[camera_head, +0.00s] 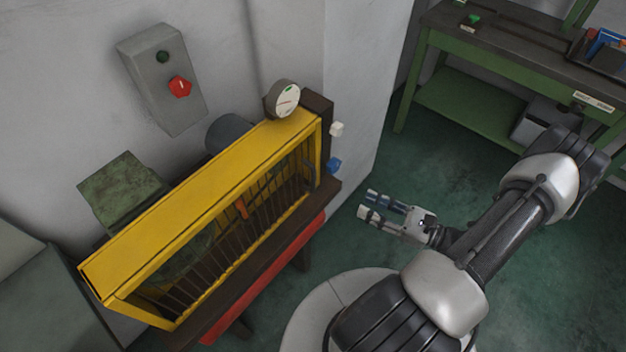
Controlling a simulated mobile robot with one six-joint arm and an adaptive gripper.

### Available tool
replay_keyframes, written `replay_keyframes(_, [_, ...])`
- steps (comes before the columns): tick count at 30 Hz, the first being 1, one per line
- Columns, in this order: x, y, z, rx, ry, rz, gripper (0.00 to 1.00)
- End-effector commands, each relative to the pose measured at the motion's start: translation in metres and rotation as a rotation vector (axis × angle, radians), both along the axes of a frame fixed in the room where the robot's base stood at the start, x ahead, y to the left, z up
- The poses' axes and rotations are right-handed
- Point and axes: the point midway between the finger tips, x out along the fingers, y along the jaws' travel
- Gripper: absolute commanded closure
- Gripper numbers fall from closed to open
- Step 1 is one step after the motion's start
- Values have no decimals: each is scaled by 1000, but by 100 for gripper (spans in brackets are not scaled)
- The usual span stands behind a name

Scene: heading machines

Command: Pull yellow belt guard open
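The yellow belt guard (190,203) is a long box-shaped cover with a barred front, running from lower left to upper right along the wall. Its front looks closed against the machine. A small orange piece (241,208) shows at the middle of the barred front; I cannot tell if it is a handle. My gripper (368,203) is to the right of the guard, apart from it, with its fingers pointing left. Its two fingers show a gap between them and nothing in it. Parts behind the bars are dark and hard to make out.
A round gauge (286,98), a white knob (337,129) and a blue knob (334,166) are at the guard's right end. A grey box with a red switch (180,87) hangs above. A red beam (268,277) runs below. A green workbench (470,105) stands at upper right.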

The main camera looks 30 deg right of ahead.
Motion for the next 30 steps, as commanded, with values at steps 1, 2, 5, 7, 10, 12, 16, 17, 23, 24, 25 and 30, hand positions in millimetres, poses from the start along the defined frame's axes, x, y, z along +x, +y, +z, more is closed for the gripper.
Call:
replay_keyframes(1, [4,2,0,1,0,1,68])
replay_keyframes(2, [7,4,0,1,0,2,68])
replay_keyframes(5, [20,13,0,1,0,6,68])
replay_keyframes(7, [32,21,-1,1,0,9,68])
replay_keyframes(10, [51,33,-1,-1,2,10,68])
replay_keyframes(12, [64,41,-1,0,2,10,68])
replay_keyframes(16, [89,56,-1,-1,0,11,68])
replay_keyframes(17, [94,60,-1,-1,0,11,68])
replay_keyframes(23, [126,78,-1,-3,1,8,68])
replay_keyframes(24, [131,81,-1,-1,0,8,68])
replay_keyframes(25, [134,82,0,-1,0,7,68])
replay_keyframes(30, [145,89,0,-2,1,5,68])
